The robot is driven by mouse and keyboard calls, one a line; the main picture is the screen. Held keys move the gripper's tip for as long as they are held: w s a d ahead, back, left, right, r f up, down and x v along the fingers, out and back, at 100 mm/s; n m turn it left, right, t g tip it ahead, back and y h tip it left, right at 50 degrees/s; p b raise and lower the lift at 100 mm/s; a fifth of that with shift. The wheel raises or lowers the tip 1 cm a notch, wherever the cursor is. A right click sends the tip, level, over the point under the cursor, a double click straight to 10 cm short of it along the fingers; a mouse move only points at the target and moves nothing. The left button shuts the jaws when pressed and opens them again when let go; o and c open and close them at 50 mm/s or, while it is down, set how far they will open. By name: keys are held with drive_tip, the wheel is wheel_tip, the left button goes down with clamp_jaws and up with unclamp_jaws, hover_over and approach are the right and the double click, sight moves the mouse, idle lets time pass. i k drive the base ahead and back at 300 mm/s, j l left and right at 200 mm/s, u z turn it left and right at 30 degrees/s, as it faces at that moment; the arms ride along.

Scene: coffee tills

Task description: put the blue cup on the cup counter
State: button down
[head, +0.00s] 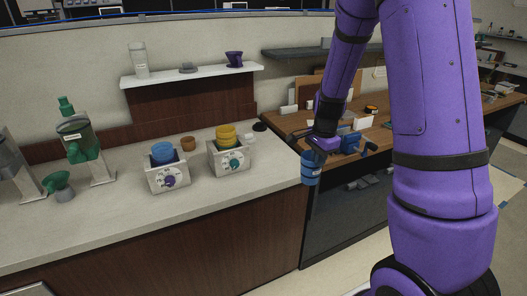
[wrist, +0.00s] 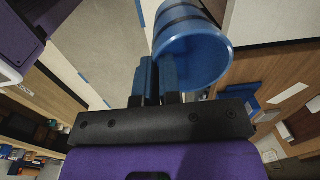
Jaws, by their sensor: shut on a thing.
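The blue cup (head: 311,170) is held in the head view beside the right end of the pale counter (head: 265,172), in front of the dark cabinet. My gripper (head: 318,147) is just above it. In the wrist view the cup (wrist: 195,52) lies against the right side of my gripper's blue fingers (wrist: 157,75), its round end facing the camera. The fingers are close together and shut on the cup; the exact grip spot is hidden. No label shows which surface is the cup counter.
On the pale counter stand two white dial boxes, one with blue cups (head: 162,153), one with yellow cups (head: 225,133). A brown cup (head: 188,143) is between them. A white shelf (head: 190,76) hangs behind. A wooden worktop (head: 380,128) with clutter is at right. The counter's front strip is clear.

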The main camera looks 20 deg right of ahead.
sight(268, 156)
drive_tip(key=i, duration=1.1)
